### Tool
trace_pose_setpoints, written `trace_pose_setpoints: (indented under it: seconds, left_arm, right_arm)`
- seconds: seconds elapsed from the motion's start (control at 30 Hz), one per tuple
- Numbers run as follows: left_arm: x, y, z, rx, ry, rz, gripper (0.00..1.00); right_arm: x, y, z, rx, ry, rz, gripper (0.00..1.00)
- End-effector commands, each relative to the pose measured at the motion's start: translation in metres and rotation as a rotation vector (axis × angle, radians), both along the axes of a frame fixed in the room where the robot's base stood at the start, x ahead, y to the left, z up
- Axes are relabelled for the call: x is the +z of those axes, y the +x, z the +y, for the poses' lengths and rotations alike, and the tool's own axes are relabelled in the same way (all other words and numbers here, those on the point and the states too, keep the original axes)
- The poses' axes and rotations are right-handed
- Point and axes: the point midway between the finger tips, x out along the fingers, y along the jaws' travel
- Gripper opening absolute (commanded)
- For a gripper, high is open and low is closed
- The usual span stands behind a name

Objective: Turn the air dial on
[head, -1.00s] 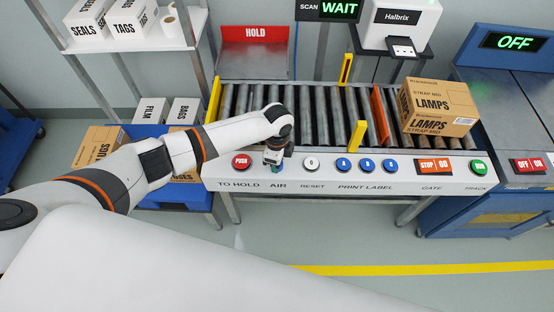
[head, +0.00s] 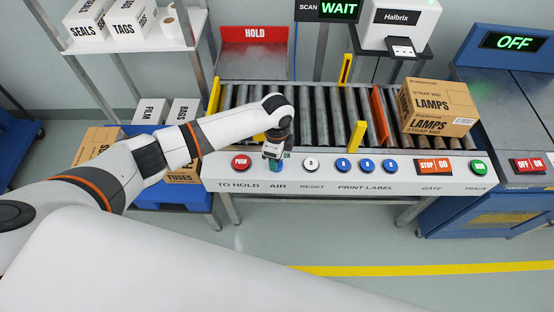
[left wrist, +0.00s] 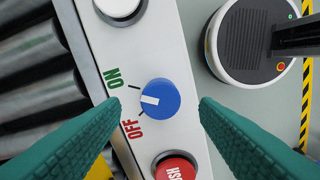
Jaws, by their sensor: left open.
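The air dial (left wrist: 163,92) is a round blue knob with a white pointer mark, on the pale control panel (left wrist: 187,85). Its pointer faces left in the left wrist view, between the ON and OFF marks; I cannot tell exactly where it rests. My left gripper (left wrist: 160,104) is open, with one teal finger on each side of the dial and visible gaps to it. In the head view my left gripper (head: 274,163) is over the AIR position and hides the dial. My right gripper is not in view.
A red PUSH button (left wrist: 175,167) and a white reset button (head: 311,163) flank the dial. Blue print buttons (head: 341,166) lie to the right. A LAMPS carton (head: 440,105) sits on the roller conveyor (head: 320,105) behind the panel. The scan screen reads WAIT (head: 339,9).

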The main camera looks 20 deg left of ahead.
Motion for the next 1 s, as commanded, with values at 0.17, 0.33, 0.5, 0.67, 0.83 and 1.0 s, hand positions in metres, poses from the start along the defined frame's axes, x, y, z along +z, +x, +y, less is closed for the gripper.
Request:
trace_pose_setpoints:
  seconds: [0.17, 0.33, 0.5, 0.67, 0.83, 1.0]
  left_arm:
    - [0.040, 0.001, 0.000, -0.002, -0.001, -0.005, 0.56]
    - [0.069, 0.001, 0.000, -0.001, -0.001, -0.003, 0.56]
    - [0.085, 0.000, 0.000, -0.002, -0.001, -0.001, 0.56]
    - [0.088, 0.000, 0.000, -0.001, -0.001, 0.000, 0.56]
    - [0.088, 0.000, 0.000, -0.001, -0.001, 0.000, 0.56]
    - [0.087, 0.000, -0.001, -0.001, -0.001, 0.000, 0.56]
  right_arm:
    - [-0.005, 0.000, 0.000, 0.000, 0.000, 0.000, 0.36]
    - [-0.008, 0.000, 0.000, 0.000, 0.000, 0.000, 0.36]
    - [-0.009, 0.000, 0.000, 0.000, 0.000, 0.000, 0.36]
    - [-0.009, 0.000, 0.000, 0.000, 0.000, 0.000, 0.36]
    - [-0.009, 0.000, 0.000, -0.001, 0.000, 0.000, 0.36]
    - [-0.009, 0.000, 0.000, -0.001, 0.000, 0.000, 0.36]
